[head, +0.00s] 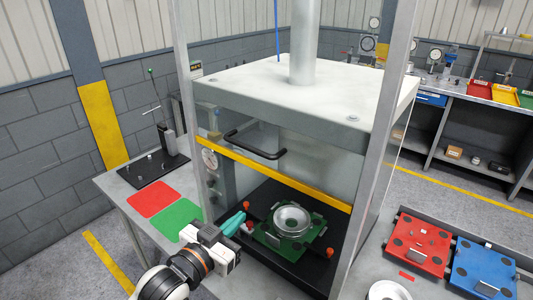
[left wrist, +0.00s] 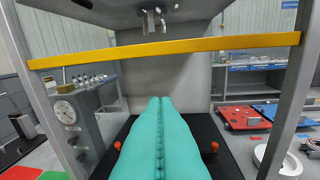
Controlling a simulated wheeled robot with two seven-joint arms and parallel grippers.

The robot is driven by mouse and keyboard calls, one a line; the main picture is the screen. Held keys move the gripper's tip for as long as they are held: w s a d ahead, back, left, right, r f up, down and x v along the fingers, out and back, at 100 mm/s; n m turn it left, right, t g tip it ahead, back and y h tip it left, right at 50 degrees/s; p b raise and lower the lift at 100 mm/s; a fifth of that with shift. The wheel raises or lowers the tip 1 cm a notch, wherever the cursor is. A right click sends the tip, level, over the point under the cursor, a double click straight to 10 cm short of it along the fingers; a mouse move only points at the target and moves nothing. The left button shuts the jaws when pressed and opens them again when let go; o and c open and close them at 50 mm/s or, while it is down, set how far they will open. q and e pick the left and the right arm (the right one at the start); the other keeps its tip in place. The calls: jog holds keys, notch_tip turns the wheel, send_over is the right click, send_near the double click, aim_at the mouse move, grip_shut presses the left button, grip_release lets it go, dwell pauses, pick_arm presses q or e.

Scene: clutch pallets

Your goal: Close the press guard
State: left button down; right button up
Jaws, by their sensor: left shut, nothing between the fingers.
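The press guard is a clear panel with a yellow bar (head: 275,175) along its lower edge and a black handle (head: 257,151) on its front. It hangs raised, with an open gap between the bar and the black press bed (head: 279,263). The bar also crosses the left wrist view (left wrist: 165,48), above my fingers. My left gripper (head: 240,216) is shut and empty, its teal fingers together, low at the left front of the gap and below the handle. In the left wrist view, the fingers (left wrist: 161,105) point into the press.
A green fixture (head: 263,238) with a metal clutch part (head: 291,221) sits on the bed, with orange knobs around it. Metal posts (head: 367,180) frame the press. Red (head: 417,247) and blue (head: 484,270) pallets lie to the right. Red and green mats (head: 153,199) lie on the left.

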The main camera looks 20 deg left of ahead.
pick_arm(q)
notch_tip(320, 180, up, 14)
jog(key=s+d+m+t+h, duration=0.2)
jog(key=s+m+t+h, duration=0.1)
jog(key=h, duration=0.2)
notch_tip(320, 180, up, 4)
jog(key=p, duration=0.4)
send_over(268, 157)
jog(key=s+d, duration=0.1)
jog(key=shift+s+d, duration=0.1)
jog(key=shift+s, duration=0.1)
jog(key=f, duration=0.4)
jog(key=shift+a, duration=0.3)
jog(key=shift+a+f+p, duration=0.1)
jog(key=shift+f+p, duration=0.2)
jog(key=shift+f, duration=0.05)
jog(key=shift+f, duration=0.1)
